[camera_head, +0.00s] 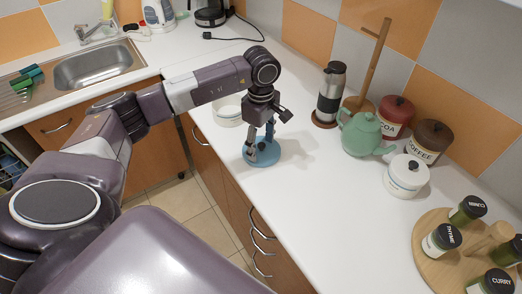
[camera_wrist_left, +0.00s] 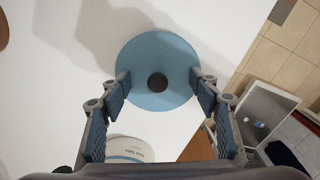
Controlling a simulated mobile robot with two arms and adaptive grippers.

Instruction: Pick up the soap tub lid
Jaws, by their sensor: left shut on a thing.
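The soap tub lid is a round blue disc with a dark knob. It shows in the head view (camera_head: 262,159) near the counter's front edge and in the wrist view (camera_wrist_left: 158,55). My left gripper (camera_head: 262,146) points down over it. I cannot tell whether the lid clears the counter. The white soap tub (camera_head: 228,111) stands just beyond the lid, partly hidden by my arm; its lettered side shows in the wrist view (camera_wrist_left: 128,149). My right gripper is not in view.
A green teapot (camera_head: 362,134), a white lidded jar (camera_head: 406,180), a steel flask (camera_head: 331,90) and red and brown canisters (camera_head: 396,112) stand to the right. A round wooden rack (camera_head: 436,266) holds spice jars. The sink (camera_head: 97,66) is back left. The counter's middle is clear.

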